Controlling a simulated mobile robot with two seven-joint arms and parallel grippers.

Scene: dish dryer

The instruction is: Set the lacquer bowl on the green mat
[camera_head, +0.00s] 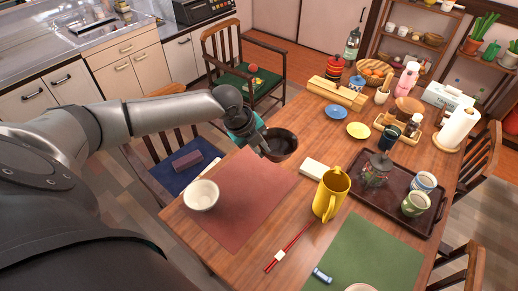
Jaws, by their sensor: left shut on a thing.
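The lacquer bowl (284,152) is dark inside with a brown outer wall. It is upright at the far end of the red-brown mat, and I cannot tell whether it touches the table. My left gripper (264,146) is shut on the bowl's left rim, and the fingers partly hide it. The green mat (350,247) lies at the table's near right, cut off by the bottom edge. A pale dish (361,287) and a small blue-and-white piece (322,275) are on it. My right gripper is not in view.
A yellow pitcher (330,194) and a white block (316,169) stand between the bowl and the green mat. Red chopsticks (288,247) lie left of that mat. A white bowl (202,195) sits on the red-brown mat (243,207). A dark tray (392,200) with cups is at right.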

